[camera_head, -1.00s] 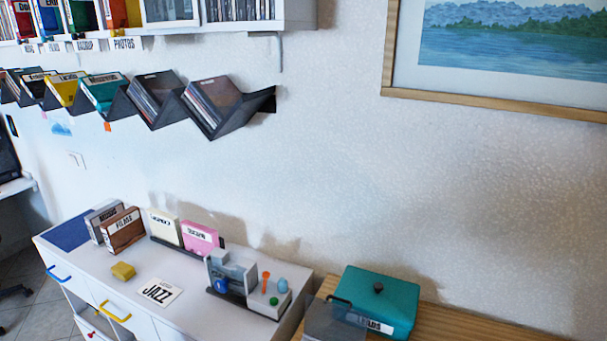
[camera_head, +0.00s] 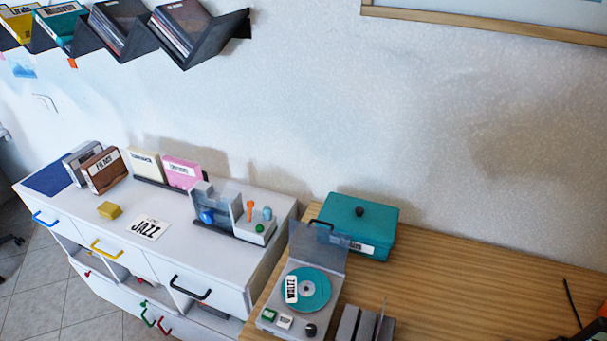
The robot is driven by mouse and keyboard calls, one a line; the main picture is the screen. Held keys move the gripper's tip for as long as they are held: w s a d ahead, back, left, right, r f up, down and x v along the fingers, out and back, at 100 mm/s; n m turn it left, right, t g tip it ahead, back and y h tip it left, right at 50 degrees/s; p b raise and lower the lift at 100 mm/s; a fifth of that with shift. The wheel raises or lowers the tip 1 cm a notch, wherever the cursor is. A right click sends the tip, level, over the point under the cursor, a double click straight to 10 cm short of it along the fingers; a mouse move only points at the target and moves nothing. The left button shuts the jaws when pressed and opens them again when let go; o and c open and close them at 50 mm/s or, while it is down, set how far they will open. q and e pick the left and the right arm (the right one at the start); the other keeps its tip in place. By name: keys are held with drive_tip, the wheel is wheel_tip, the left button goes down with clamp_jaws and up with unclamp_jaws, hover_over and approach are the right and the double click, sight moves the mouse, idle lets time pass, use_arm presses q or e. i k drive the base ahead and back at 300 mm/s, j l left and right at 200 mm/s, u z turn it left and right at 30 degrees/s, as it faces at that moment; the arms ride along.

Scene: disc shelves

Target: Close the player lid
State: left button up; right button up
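The disc player (camera_head: 297,325) stands on the wooden table at the lower middle. Its clear grey lid (camera_head: 318,249) is raised, tilted up at the back edge, with a dark handle (camera_head: 321,224) at its top. A teal disc (camera_head: 309,289) with a "WALTZ" label lies on the player. Small green and white buttons and a dark knob (camera_head: 310,330) sit along its front.
A teal box (camera_head: 359,223) with a dark knob stands right behind the lid. Grey upright holders (camera_head: 365,325) stand to the player's right. The white cabinet (camera_head: 235,270) is at left, with a JAZZ card (camera_head: 149,229) on top. The wooden table (camera_head: 470,290) is mostly clear further right.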

sight(312, 221)
drive_tip(key=j+z, duration=0.25)
drive_tip(key=j, duration=0.15)
drive_tip(key=j+z, duration=0.25)
drive_tip(key=j, duration=0.15)
drive_tip(key=k+j+z, duration=0.25)
drive_tip(key=j, duration=0.15)
drive_tip(key=j+z, duration=0.25)
drive_tip(key=k+j, duration=0.05)
drive_tip(key=j, duration=0.05)
